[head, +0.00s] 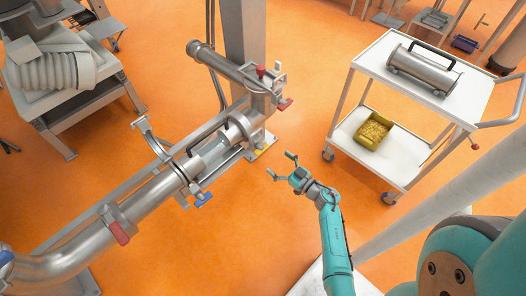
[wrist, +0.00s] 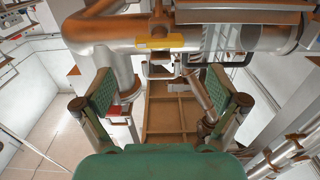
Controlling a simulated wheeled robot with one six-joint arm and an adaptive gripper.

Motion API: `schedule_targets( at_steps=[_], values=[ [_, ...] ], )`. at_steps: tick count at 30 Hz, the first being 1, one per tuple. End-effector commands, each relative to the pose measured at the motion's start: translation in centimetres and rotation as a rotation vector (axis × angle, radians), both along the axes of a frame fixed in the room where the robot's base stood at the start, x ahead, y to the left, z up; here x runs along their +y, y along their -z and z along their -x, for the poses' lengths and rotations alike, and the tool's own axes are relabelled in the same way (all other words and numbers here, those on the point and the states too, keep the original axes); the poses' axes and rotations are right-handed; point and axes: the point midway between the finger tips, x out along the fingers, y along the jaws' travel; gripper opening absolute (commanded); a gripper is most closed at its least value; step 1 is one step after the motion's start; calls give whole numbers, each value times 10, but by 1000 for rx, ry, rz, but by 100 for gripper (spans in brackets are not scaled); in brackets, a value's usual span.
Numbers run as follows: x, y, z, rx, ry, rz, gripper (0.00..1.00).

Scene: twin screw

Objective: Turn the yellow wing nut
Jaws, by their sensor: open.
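The yellow wing nut (head: 262,148) is small in the head view, low on the right end of the steel pipe assembly (head: 217,150). In the wrist view the yellow wing nut (wrist: 160,42) is a flat yellow bar across the pipework, upper middle. My gripper (head: 281,164) is open and empty, just right of and below the nut in the head view, apart from it. In the wrist view my gripper (wrist: 160,85) has its green finger pads spread wide on either side. The nut lies above and beyond the gap between them. Nothing hides its front face there.
Red wing nuts (head: 285,104) and a blue wing nut (head: 203,200) sit on other clamps. A white trolley (head: 358,68) stands at right, with a steel cylinder (head: 423,68) on top and a yellow bin (head: 374,131) below.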

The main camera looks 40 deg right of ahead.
Motion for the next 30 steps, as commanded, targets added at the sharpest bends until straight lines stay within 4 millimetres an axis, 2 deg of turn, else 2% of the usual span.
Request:
schedule_targets(
  at_steps=[1,6,12,18,26,30],
  values=[
    [1,-1,-11,-2,-4,1,96],
    [2,-1,-41,-2,-3,2,96],
    [2,-1,-66,-2,-1,1,96],
    [3,-1,-76,-1,0,1,96],
    [3,-1,-76,-1,1,1,96],
    [3,0,-76,-1,1,1,61]
  ],
)
